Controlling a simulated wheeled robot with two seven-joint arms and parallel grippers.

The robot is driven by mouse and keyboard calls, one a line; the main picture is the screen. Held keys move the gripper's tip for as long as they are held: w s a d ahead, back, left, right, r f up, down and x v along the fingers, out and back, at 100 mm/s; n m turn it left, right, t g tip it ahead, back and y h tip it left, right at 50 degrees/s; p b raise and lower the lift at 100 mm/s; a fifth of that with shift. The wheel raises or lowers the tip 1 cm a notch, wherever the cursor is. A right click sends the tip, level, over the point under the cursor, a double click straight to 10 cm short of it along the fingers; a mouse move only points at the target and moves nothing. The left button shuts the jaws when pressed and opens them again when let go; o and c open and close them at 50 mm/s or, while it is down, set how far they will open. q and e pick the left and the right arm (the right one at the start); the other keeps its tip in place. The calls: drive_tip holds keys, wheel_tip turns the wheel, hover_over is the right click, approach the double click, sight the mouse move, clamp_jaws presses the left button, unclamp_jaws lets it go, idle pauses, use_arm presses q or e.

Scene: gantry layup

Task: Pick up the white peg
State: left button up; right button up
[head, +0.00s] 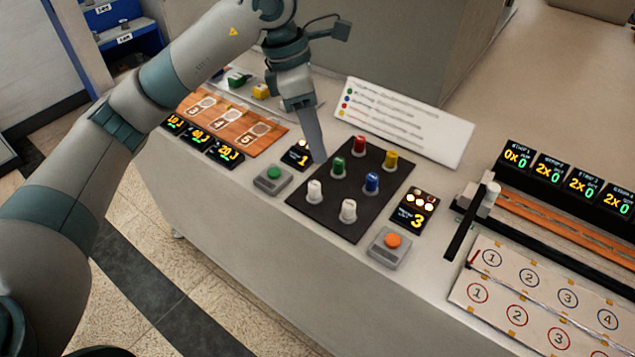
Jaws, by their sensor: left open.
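Two white pegs stand upright on the dark board: one at its left corner (314,192) and one nearer the front edge (348,211). Green (338,168), red (358,145), yellow (390,160) and blue (372,184) pegs stand on the same board (324,222). My left gripper (315,157) points down near the board's back left edge, above and behind the left white peg in the picture. It is open and holds nothing; the near finger hides the other. My right gripper is out of view.
A grey box with a green button (273,180) is left of the board, and one with an orange button (390,248) is at its front right. A white instruction card (405,122) lies behind. A wooden numbered panel (217,125) and small displays are at left, a numbered sheet (548,305) at right.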

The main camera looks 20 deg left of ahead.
use_arm(q)
drive_tip(key=a, duration=0.1)
drive_tip(key=w+a+r+y, duration=0.1)
drive_tip(key=a, duration=0.1)
drive_tip(key=shift+w+r+t, duration=0.1)
drive_tip(key=shift+t, duration=0.2)
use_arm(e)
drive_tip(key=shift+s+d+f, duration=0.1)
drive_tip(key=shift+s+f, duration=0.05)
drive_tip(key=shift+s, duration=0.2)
use_arm(q)
drive_tip(key=p, duration=0.5)
hover_over(315, 185)
drive_tip(key=f, duration=1.1)
drive_tip(key=shift+s+a+f, duration=0.15)
drive_tip(key=shift+s+a, duration=0.05)
drive_tip(key=shift+a, duration=0.1)
drive_tip(key=shift+f, duration=0.4)
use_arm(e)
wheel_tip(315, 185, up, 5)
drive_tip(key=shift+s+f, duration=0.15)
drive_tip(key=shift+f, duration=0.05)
